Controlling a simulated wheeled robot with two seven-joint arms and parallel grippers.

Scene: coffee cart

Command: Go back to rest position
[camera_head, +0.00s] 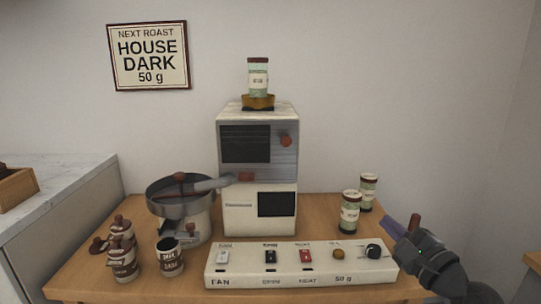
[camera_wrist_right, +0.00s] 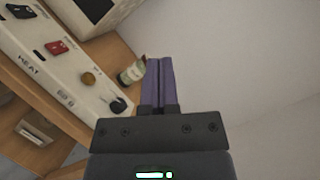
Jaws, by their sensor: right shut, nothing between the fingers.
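My right gripper (camera_head: 391,226) is at the right end of the table, just right of the control panel and in front of the green-labelled jars. Its purple fingers are closed together and empty; they also show in the right wrist view (camera_wrist_right: 159,82). The control panel (camera_head: 215,268) is a long white box with switches and knobs, and its black knob (camera_head: 373,251) is close to the gripper. My left gripper is not in view.
A white roaster (camera_head: 228,210) with a jar (camera_head: 258,77) on top stands mid-table. A round cooling pan (camera_head: 165,207) is left of it. Two jars (camera_head: 349,212) (camera_head: 368,190) stand right, and several dark-labelled canisters (camera_head: 168,258) front left. The space right of the table is mostly clear.

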